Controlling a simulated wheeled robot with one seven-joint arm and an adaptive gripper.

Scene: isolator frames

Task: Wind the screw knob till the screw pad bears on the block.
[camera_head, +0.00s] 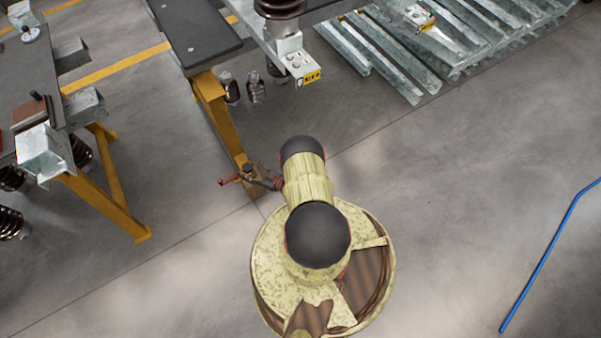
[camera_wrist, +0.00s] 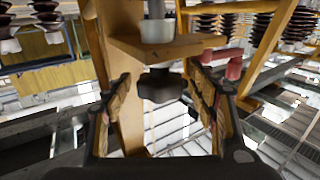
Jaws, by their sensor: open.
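In the wrist view a dark lobed screw knob (camera_wrist: 160,85) sits just under a tan bracket (camera_wrist: 195,44) on an upright post (camera_wrist: 122,75). I cannot make out the block or whether the pad touches anything. My gripper (camera_wrist: 158,92) is open, with one finger on each side of the knob and visible gaps to it. In the head view my arm partly hides the gripper beside the foot of a yellow leg (camera_head: 222,118).
Dark insulators (camera_wrist: 279,20) and yellow frame members stand behind the post. A red part (camera_wrist: 236,67) shows close to the right finger.

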